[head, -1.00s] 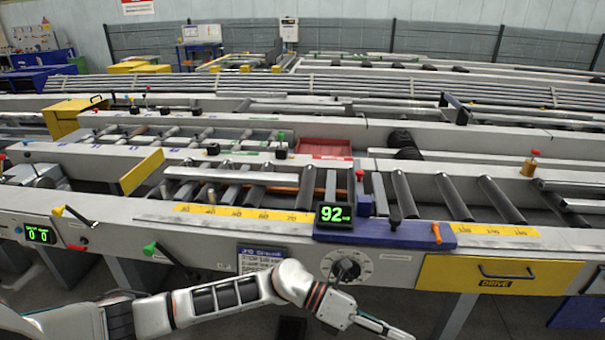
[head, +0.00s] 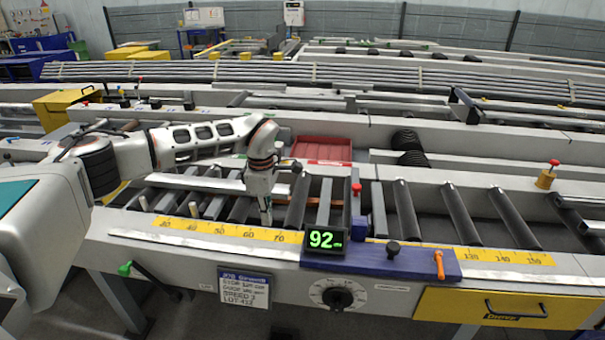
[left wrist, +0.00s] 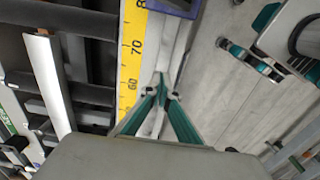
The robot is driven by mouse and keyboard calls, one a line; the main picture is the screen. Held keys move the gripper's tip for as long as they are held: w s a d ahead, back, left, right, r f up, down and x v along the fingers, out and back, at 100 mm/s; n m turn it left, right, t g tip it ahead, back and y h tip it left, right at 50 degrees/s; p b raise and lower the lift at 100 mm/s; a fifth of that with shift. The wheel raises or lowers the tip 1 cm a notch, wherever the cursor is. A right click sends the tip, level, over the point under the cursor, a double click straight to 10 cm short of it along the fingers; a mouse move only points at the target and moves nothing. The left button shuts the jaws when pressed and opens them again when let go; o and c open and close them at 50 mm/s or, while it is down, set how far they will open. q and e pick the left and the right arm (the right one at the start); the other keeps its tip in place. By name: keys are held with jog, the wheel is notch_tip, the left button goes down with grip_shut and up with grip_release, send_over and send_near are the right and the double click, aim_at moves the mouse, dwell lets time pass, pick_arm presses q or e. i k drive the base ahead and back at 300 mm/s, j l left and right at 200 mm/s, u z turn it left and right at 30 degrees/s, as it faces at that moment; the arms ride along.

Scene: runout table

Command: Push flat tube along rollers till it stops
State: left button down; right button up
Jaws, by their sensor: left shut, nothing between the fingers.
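The flat tube (head: 195,183) is a pale, flat bar lying lengthwise across the dark rollers, partly hidden behind my left arm in the head view. In the left wrist view it shows as a bright strip (left wrist: 48,80) at the left. My left gripper (head: 266,222) points down, shut and empty, at the near edge of the roller bed by the 70 of the yellow scale. In the left wrist view its fingertips (left wrist: 160,80) are beside the scale, apart from the tube. A blue stop block (head: 360,229) with a red knob stands to the right. My right gripper is not seen.
The green display (head: 325,239) reads 92 on a blue carriage (head: 400,262). Bare rollers (head: 460,213) lie right of the stop. A red tray (head: 322,149) sits behind the rollers. The near rail carries the yellow scale (head: 225,229), a dial and a yellow drawer.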

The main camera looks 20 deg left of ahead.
aim_at(221, 187)
jog(key=i, duration=0.95)
